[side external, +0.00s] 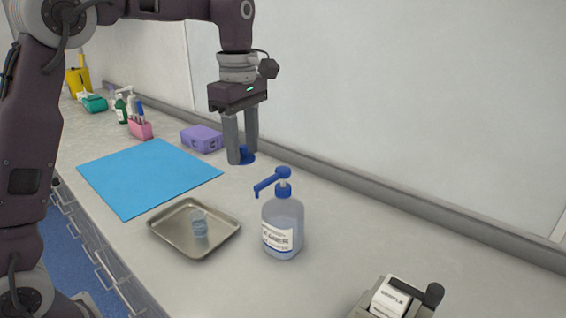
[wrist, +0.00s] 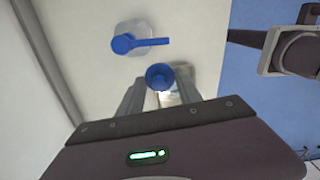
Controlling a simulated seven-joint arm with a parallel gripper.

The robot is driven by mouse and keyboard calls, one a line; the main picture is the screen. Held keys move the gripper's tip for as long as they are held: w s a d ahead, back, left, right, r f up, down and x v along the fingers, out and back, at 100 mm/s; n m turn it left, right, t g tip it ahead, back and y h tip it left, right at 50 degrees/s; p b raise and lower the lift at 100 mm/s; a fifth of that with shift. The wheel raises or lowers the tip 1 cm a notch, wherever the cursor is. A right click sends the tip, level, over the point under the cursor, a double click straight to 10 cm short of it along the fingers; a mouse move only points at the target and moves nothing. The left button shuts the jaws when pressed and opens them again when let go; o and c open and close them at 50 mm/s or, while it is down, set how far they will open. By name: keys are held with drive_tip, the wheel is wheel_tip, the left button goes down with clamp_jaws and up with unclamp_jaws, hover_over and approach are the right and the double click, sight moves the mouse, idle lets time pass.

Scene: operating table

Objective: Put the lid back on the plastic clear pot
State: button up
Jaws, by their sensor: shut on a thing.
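The small clear pot (side external: 200,226), with a bluish band, stands upright and uncovered in the metal tray (side external: 164,226), nearer the front edge than my gripper. I cannot make out the pot in the wrist view.
A pump bottle (side external: 282,226) with a blue top stands right of the tray; it also shows in the wrist view (wrist: 135,42). A blue mat (side external: 150,175), a purple box (side external: 202,138) and a pink holder (side external: 141,130) lie left. A device (side external: 396,298) sits front right.

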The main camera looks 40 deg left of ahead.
drive_tip(key=s+a+n, duration=0.2)
drive_tip(key=a, duration=0.5)
drive_tip(key=s+a+n, duration=0.3)
drive_tip(key=a, duration=0.4)
drive_tip(key=shift+w+d+f, duration=0.1)
drive_tip(key=shift+w+f, duration=0.05)
drive_tip(key=shift+f, duration=4.25)
drive_tip(key=shift+w+d+f, duration=0.1)
drive_tip(key=shift+f, duration=4.3)
drive_tip(key=shift+f, duration=0.15)
drive_tip(key=o, duration=1.9)
drive_tip(key=shift+r, duration=3.55)
